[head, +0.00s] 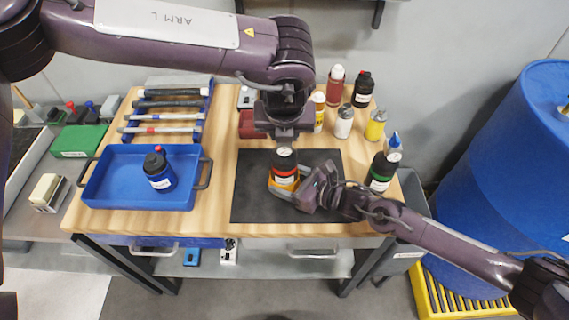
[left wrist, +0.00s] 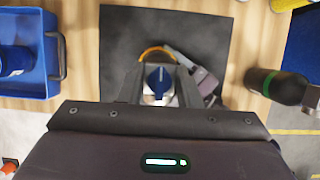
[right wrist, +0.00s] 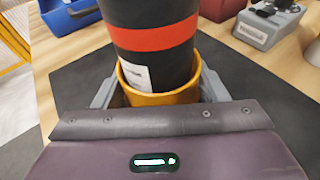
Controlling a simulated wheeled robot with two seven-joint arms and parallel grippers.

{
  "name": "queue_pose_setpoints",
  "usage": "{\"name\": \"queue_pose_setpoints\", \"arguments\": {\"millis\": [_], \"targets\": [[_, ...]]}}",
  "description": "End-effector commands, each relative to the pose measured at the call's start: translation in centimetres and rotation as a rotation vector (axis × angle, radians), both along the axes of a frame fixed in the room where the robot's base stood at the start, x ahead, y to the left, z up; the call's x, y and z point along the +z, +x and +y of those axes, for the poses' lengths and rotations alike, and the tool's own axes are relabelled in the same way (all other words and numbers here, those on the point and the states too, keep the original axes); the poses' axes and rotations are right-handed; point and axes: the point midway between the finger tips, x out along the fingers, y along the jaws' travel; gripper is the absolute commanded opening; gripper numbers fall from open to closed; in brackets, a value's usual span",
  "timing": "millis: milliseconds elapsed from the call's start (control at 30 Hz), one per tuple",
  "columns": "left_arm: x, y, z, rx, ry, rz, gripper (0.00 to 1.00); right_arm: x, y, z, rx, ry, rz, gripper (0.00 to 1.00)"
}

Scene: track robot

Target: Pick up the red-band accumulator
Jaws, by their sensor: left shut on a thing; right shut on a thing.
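The red-band accumulator (head: 284,160) is a black cylinder with a red band and a white label. It stands over the dark mat, its lower end inside an orange cup (head: 284,183). The right wrist view shows the accumulator (right wrist: 150,45) and cup (right wrist: 160,97) closely. My left gripper (head: 284,137) comes down from above and is shut on its top; in the left wrist view a silver, blue-tipped top (left wrist: 158,82) sits between the fingers. My right gripper (head: 308,190), low at the right, is shut on the orange cup. The accumulator's far side is hidden.
A green-band black accumulator (head: 381,174) stands at the mat's right. Several small bottles stand behind. A blue drum (head: 525,150) is right of the table. The dark mat (head: 250,205) has free room.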

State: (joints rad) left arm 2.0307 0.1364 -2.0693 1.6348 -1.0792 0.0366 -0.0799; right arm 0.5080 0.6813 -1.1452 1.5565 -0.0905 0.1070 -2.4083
Motion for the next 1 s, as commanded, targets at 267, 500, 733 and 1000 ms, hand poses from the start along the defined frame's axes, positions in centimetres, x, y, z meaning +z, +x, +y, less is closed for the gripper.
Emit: {"name": "queue_pose_setpoints", "arguments": {"millis": [267, 500, 733, 1000], "targets": [[0.8, 0.1, 0.0, 0.001, -0.002, -0.004, 0.00, 0.0, 0.0, -0.1, -0.001, -0.001, 0.000, 0.39], [5.0, 0.2, -0.1, 0.002, -0.004, -0.007, 0.00, -0.1, 0.0, -0.1, -0.002, -0.002, 0.001, 0.39], [8.8, 0.1, -0.1, 0.002, -0.004, -0.005, 0.00, -0.1, 0.0, -0.1, -0.002, -0.002, 0.001, 0.39], [10.2, 0.1, 0.0, 0.000, -0.002, -0.003, 0.00, -0.1, 0.0, -0.1, -0.001, -0.002, 0.001, 0.39]]}}
